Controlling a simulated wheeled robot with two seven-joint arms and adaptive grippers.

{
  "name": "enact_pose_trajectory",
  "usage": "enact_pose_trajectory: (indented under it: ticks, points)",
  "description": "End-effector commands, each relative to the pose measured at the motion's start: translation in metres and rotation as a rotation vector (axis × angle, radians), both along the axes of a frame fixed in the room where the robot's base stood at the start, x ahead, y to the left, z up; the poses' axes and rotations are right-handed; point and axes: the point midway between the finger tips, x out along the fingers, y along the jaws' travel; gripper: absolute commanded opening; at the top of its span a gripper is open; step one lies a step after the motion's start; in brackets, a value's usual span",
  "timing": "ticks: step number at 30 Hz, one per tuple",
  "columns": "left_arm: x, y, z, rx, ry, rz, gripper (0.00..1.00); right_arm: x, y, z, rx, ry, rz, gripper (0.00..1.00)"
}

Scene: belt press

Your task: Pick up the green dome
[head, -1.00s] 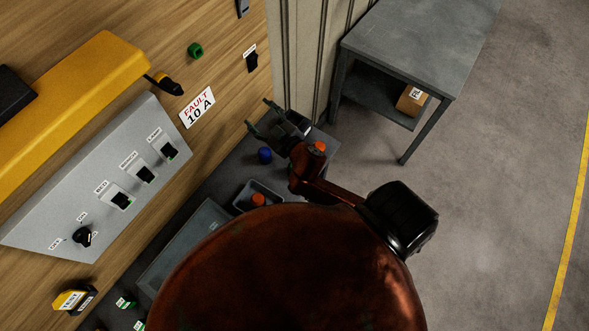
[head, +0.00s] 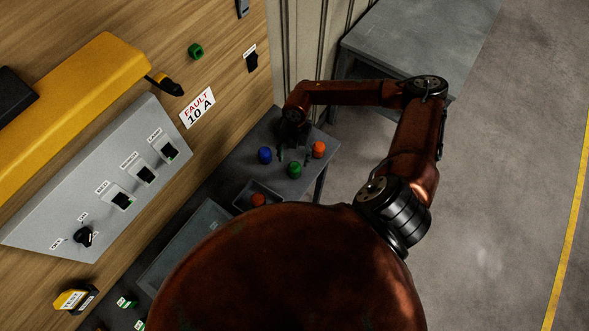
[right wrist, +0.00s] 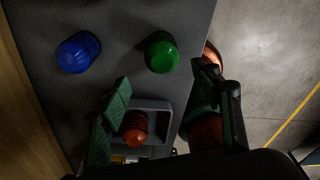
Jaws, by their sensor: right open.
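The green dome (head: 294,170) stands on a dark grey table, between a blue dome (head: 265,155) and an orange dome (head: 318,149). It also shows in the right wrist view (right wrist: 162,52), upper middle, with its ribbed base visible. My right gripper (head: 293,157) is open and empty, above the table, just behind the green dome in the head view. In the right wrist view its fingers (right wrist: 174,92) are spread wide, with the green dome beyond the gap between them, apart from both. My left gripper is out of view.
A wooden panel (head: 225,60) with a control box borders the table on the left. A grey bench (head: 420,40) stands at the back right.

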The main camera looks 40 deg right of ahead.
Motion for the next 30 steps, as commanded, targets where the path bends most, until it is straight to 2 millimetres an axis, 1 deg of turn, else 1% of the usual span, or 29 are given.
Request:
enact_pose_trajectory:
  ticks: [1, 3, 11, 15, 19, 22, 27, 28, 30]
  points:
    - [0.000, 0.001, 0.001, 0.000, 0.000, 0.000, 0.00, 0.000, -0.006, -0.002, -0.017, 0.005, -0.004, 0.58]
    - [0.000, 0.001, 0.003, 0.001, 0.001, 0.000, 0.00, -0.001, -0.008, -0.009, -0.026, 0.009, -0.008, 0.58]
    - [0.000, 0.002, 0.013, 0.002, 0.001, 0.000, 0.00, -0.003, -0.004, -0.035, -0.022, 0.010, -0.006, 0.58]
    - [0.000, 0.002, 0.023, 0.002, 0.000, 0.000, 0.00, -0.004, -0.003, -0.056, -0.020, 0.009, -0.006, 0.58]
    - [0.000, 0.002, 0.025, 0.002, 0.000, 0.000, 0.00, -0.005, -0.002, -0.072, -0.021, 0.009, -0.006, 0.58]
    - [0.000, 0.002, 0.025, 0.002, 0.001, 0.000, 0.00, -0.005, -0.001, -0.077, -0.020, 0.006, -0.005, 0.58]
    - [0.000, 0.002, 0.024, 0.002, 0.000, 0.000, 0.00, -0.005, -0.001, -0.077, -0.020, 0.006, -0.004, 0.58]
    - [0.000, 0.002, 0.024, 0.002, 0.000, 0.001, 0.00, -0.005, -0.001, -0.077, -0.020, 0.006, -0.005, 0.58]
    - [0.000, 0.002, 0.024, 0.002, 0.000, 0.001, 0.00, -0.005, -0.001, -0.077, -0.020, 0.006, -0.005, 0.53]
